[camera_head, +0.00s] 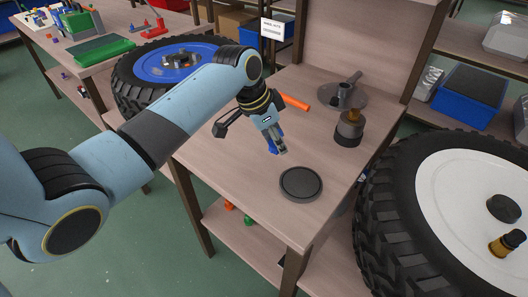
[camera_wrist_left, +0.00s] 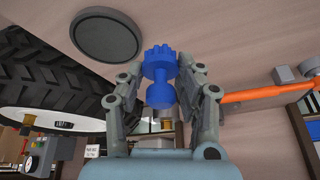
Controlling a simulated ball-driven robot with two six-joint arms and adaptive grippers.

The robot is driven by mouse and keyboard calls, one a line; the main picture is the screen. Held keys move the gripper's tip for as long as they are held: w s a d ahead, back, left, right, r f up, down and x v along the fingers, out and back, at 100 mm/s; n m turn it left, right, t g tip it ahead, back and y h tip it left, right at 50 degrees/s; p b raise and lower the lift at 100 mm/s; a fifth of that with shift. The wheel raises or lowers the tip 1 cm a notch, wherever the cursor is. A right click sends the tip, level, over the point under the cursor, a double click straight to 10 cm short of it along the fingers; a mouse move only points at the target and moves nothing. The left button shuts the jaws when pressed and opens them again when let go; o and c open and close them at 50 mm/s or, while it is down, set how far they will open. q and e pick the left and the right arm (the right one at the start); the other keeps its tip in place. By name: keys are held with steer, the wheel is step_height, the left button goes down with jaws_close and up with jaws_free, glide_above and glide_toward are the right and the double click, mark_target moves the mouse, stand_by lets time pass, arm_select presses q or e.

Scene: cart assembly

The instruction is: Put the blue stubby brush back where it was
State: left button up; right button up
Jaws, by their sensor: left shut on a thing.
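The blue stubby brush (camera_wrist_left: 160,72) is between the two fingers of my left gripper (camera_wrist_left: 163,84) in the left wrist view. The gripper is shut on it. Its toothed wide end points away from the palm and its rounded knob lies nearer the palm. In the head view my left gripper (camera_head: 277,148) points down over the wooden worktable, and only a little blue of the brush (camera_head: 271,145) shows beside the fingers. It is behind a dark round disc (camera_head: 301,182), which also shows in the left wrist view (camera_wrist_left: 106,34). My right gripper is not in view.
An orange-handled tool (camera_head: 295,102) lies behind the gripper. A dark cylinder with a brown top (camera_head: 349,128) and a grey round plate with a post (camera_head: 345,94) stand to the right. Large tyred wheels flank the table, blue-hubbed (camera_head: 165,62) and white-hubbed (camera_head: 455,200). The table's front left is clear.

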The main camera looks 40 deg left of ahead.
mark_target(268, 163)
arm_select(q)
steer(key=a+f, duration=0.1)
steer(key=a, duration=0.1)
steer(key=shift+s+a+f, duration=0.3)
steer(key=shift+s+f, duration=0.05)
steer(key=shift+s, duration=0.05)
steer(key=shift+a+f, duration=0.15)
steer(key=shift+a, duration=0.05)
step_height(268, 163, down, 4)
steer(key=shift+s+r, duration=0.15)
steer(key=shift+r, duration=0.1)
steer(key=shift+f, duration=0.25)
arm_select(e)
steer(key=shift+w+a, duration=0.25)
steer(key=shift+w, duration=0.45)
arm_select(q)
steer(key=shift+f, duration=0.1)
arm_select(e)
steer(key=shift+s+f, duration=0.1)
arm_select(q)
steer(key=o, duration=1.1)
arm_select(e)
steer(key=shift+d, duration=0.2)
